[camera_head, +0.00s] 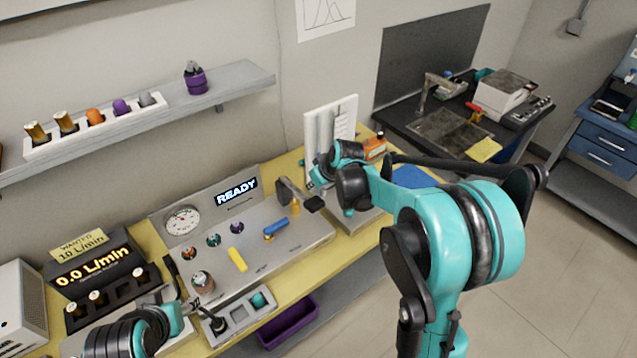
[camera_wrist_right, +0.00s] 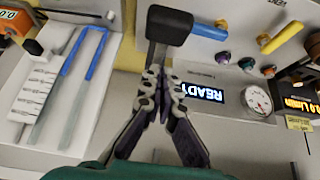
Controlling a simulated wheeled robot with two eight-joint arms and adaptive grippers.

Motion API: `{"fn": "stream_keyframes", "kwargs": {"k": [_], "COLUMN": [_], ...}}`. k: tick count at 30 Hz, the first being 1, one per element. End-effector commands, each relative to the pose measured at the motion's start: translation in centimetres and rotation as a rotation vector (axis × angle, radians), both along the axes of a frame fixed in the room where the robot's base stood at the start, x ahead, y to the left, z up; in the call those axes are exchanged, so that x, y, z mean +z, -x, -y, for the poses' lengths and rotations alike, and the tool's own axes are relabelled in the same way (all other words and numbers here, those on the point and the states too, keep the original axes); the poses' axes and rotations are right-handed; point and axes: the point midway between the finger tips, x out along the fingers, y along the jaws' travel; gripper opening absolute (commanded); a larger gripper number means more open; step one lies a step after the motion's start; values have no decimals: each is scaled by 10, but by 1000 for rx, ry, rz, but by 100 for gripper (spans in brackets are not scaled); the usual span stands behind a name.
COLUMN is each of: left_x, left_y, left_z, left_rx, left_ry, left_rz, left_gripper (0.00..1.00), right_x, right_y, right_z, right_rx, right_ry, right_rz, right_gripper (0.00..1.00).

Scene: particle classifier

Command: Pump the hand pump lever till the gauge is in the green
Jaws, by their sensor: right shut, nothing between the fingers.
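The pump lever (camera_head: 290,192) is a grey arm with a black grip at the right of the grey panel (camera_head: 316,236). In the right wrist view the black grip (camera_wrist_right: 170,25) is just beyond my fingertips. My right gripper (camera_wrist_right: 165,78) is shut and empty, its tips by the lever's grey shaft; I cannot tell if they touch. In the head view my right wrist hides its fingers. The round gauge (camera_head: 183,220) has a white face; its needle is too small to read. It also shows in the right wrist view (camera_wrist_right: 256,100). My left arm's end (camera_head: 140,332) is at lower left.
A lit READY sign (camera_head: 237,192) stands behind the panel. Blue (camera_head: 276,228) and yellow (camera_head: 237,259) handles lie on the panel. A display (camera_head: 95,270) reads 0.0 L/min at the left. A white rack (camera_head: 330,130) stands behind my right wrist. A purple bin (camera_head: 288,322) is below the bench edge.

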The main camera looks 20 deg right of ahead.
Motion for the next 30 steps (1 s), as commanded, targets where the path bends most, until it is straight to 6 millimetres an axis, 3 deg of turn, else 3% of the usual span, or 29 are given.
{"fn": "stream_keyframes", "kwargs": {"k": [3, 7, 23, 30], "left_x": [-6, -8, -11, -35], "left_y": [0, 0, 0, 0], "left_z": [0, 0, 0, 0], "left_rx": [0, 0, 0, 0], "left_ry": [0, 0, 0, 0], "left_rz": [0, 0, 0, 0], "left_gripper": [50, 50, 50, 50], "right_x": [-20, -32, -38, -58], "right_y": [5, 8, 10, 16], "right_z": [2, 3, 3, 6], "right_rx": [-1, -1, 0, -2], "right_ry": [-1, -1, -3, -27], "right_rz": [0, 0, 4, 73], "right_gripper": [0, 0, 0, 0]}}
